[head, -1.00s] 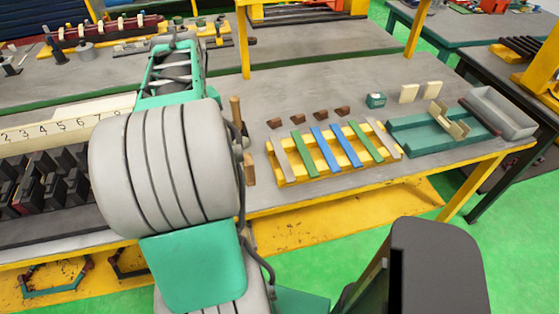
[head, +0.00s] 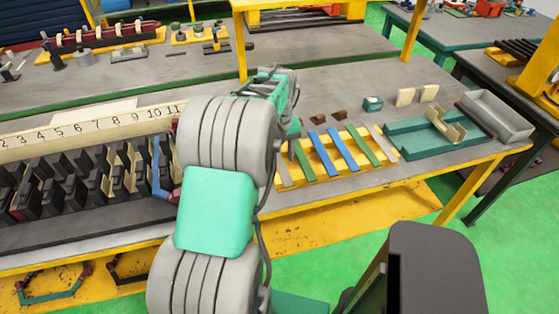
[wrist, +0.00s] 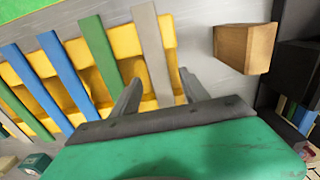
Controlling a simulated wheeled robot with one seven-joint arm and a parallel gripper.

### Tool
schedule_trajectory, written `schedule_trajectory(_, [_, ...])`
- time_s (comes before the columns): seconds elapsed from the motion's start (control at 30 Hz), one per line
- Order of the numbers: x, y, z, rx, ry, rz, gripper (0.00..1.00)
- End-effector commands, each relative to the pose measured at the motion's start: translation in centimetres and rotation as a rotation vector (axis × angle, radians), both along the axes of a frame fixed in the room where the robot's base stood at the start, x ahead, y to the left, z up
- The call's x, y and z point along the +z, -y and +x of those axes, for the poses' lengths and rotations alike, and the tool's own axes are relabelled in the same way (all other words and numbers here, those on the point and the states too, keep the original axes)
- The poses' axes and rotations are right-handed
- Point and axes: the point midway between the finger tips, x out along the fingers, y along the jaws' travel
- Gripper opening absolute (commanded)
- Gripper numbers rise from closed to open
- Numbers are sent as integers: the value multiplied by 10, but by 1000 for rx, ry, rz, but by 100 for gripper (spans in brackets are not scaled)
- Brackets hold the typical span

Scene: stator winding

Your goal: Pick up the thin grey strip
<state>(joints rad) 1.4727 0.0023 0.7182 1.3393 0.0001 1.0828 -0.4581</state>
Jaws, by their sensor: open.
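A thin grey strip (head: 283,168) lies at the left end of a yellow slotted rack (head: 318,172) on the bench. In the wrist view the same strip (wrist: 151,50) runs between the fingers of my open gripper (wrist: 162,80), which holds nothing. I cannot tell how far the fingers are above it. A second grey strip (head: 384,143) lies at the rack's right end. Green (head: 304,160) and blue (head: 323,153) strips lie between them. In the head view my arm hides much of the gripper.
A wooden block (wrist: 246,48) stands right of the strip in the wrist view. Small brown blocks (head: 318,118) sit behind the rack. A green tray (head: 420,138) is right of it. A numbered stator with dark slots (head: 90,180) fills the bench's left.

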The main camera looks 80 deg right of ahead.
Motion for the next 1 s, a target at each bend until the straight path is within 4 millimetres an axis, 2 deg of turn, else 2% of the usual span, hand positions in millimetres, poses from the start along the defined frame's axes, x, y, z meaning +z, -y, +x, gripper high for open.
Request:
schedule_trajectory(0.07, [0, 0, 0, 0, 0, 0, 53])
schedule_trajectory(0.7, [1, 0, 0, 0, 1, -1, 0])
schedule_trajectory(1.0, [1, 0, 0, 0, 0, -1, 0])
